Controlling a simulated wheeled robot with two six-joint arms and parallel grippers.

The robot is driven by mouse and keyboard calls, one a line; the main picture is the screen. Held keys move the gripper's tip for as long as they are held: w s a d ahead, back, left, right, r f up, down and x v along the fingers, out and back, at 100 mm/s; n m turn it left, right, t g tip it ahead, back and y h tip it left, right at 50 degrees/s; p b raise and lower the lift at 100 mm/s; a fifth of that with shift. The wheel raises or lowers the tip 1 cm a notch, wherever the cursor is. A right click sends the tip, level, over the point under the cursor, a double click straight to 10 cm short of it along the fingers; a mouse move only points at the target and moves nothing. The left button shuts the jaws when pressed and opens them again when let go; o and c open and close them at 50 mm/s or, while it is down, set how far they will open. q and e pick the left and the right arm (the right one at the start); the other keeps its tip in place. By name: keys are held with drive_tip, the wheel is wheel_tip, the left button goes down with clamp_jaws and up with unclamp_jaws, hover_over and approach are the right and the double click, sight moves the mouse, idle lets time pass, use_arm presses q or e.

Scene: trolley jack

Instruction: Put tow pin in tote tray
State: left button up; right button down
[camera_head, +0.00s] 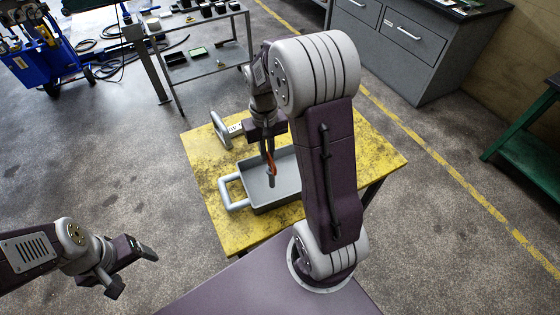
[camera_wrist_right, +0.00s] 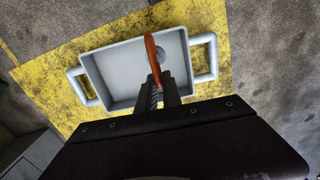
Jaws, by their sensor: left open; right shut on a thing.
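The tow pin (camera_head: 271,179) has a grey shaft and an orange-red part; that orange part shows in the right wrist view (camera_wrist_right: 152,60). My right gripper (camera_head: 267,153) is shut on it and holds it over the tote tray. The grey tote tray (camera_head: 288,181) has pale loop handles and sits on the yellow table; it fills much of the right wrist view (camera_wrist_right: 112,75). I cannot tell whether the pin touches the tray floor. The right arm hides the tray's right end in the head view. My left gripper (camera_head: 132,270) is open and empty, left of the table.
The worn yellow table (camera_head: 205,165) has bare room around the tray. A pale grey object with a handle (camera_head: 222,130) stands at its far left. A metal cart (camera_head: 213,62) stands behind, grey drawers (camera_head: 405,40) at back right, and a green bench (camera_head: 530,160) at right.

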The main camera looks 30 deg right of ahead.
drive_tip(key=w+d+f+p, duration=0.2)
drive_tip(key=w+d+f, duration=0.3)
drive_tip(key=d+f, duration=0.3)
wheel_tip(320, 180, down, 2)
drive_tip(key=shift+w+f, duration=0.1)
drive_tip(key=shift+w, duration=0.05)
drive_tip(key=c, duration=1.5)
unclamp_jaws()
use_arm(q)
drive_tip(key=shift+w+d+r, duration=0.1)
drive_tip(key=shift+w+r, duration=0.15)
drive_tip(key=shift+r, duration=0.25)
drive_tip(key=shift+w+d+r, duration=0.1)
drive_tip(key=shift+w+r, duration=0.15)
drive_tip(key=shift+r, duration=0.25)
use_arm(e)
drive_tip(key=shift+d, duration=0.1)
drive_tip(key=shift+w, duration=0.1)
